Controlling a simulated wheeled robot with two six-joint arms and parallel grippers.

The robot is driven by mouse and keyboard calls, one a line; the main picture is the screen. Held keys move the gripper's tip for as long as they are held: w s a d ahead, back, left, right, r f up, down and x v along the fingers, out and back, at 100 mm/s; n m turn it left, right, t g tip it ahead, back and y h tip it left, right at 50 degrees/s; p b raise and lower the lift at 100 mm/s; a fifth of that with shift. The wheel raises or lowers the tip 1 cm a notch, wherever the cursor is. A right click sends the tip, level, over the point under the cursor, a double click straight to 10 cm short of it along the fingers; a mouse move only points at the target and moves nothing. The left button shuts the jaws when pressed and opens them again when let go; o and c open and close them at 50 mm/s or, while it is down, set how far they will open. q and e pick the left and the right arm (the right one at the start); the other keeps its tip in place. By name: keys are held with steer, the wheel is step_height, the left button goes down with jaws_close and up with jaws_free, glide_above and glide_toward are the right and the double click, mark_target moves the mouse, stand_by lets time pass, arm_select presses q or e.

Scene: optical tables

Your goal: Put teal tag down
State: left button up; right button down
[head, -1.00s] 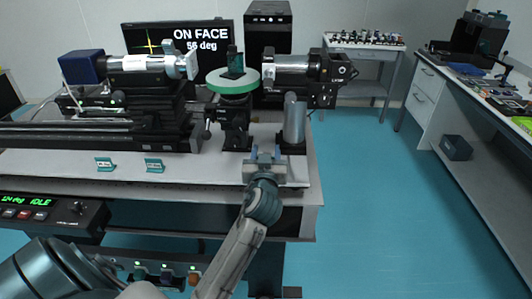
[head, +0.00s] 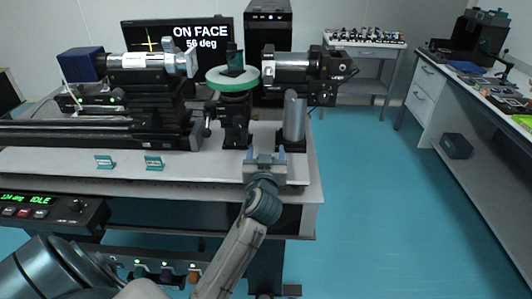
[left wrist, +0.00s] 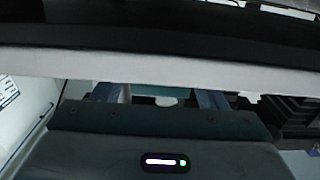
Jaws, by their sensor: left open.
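My left gripper (head: 265,153) is open near the front right corner of the optical table (head: 215,167), its blue fingers apart. In the left wrist view the fingers (left wrist: 163,97) stand on both sides of a teal patch (left wrist: 155,90) with a small white spot below it. I cannot tell for sure whether this patch is the teal tag; the head view shows no clear tag between the fingers. Two small teal labels with white writing stand on the table's front left part, a left one (head: 105,162) and a right one (head: 153,162). My right gripper is not in view.
A grey upright cylinder (head: 294,118) stands just behind the gripper. A green-rimmed round stage (head: 233,84) holds a dark block (head: 235,60) between two optical tubes. A control box (head: 45,210) is at the front left. The table between labels and gripper is clear.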

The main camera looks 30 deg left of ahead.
arm_select(q)
steer(key=shift+r, duration=0.1)
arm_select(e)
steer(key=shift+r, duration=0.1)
arm_select(q)
steer(key=shift+s+d, duration=0.2)
steer(key=shift+s, duration=0.1)
steer(key=b+v, duration=0.2)
steer(key=v, duration=0.9)
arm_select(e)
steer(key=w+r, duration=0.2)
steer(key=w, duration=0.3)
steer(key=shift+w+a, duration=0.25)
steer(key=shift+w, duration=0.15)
arm_select(q)
steer(key=shift+s+d, duration=0.1)
steer(key=shift+s, duration=0.05)
